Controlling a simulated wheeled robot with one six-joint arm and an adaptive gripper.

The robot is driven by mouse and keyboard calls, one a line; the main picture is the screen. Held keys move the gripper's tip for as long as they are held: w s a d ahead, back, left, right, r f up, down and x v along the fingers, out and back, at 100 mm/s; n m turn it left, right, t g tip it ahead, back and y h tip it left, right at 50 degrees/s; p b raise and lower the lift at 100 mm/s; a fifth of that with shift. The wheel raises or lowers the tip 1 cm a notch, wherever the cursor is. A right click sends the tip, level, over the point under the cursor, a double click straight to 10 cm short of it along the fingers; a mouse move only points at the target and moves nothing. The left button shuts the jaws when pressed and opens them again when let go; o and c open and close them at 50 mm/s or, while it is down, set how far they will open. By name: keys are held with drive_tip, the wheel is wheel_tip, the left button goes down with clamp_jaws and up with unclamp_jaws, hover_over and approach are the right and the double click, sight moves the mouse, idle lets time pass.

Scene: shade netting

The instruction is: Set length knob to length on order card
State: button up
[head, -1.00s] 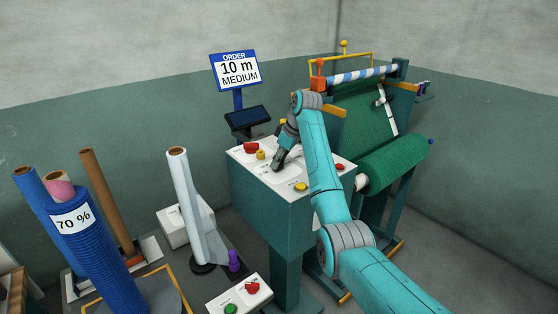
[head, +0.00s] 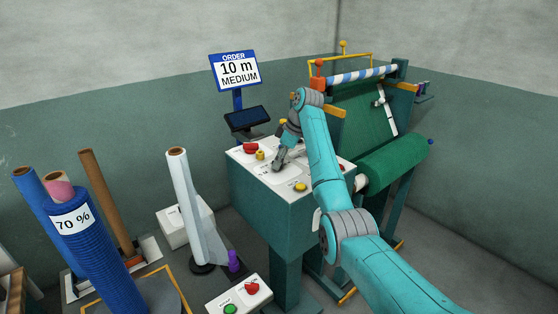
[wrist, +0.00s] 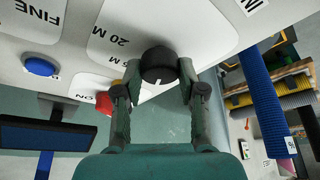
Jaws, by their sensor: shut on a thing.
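The order card (head: 239,71) reads 10 m, MEDIUM, on a stand behind the control console (head: 262,176). The length knob (wrist: 159,62) is a round black knob on the white panel, with a small white mark on its lower edge in the wrist view. A "20 M" label (wrist: 110,32) is to its upper left; another label ending in M is partly hidden by my finger. My gripper (wrist: 159,70) is shut on the knob, one finger on each side. In the head view my gripper (head: 279,160) covers the knob.
The console also has a red knob (head: 250,147), a yellow button (head: 301,186) and a blue button (wrist: 39,66). The netting machine (head: 385,140) stands behind at the right. Rolls, including a blue one marked 70 % (head: 85,240), stand at the left.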

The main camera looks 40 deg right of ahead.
drive_tip(key=o, duration=1.1)
drive_tip(key=shift+o, duration=0.2)
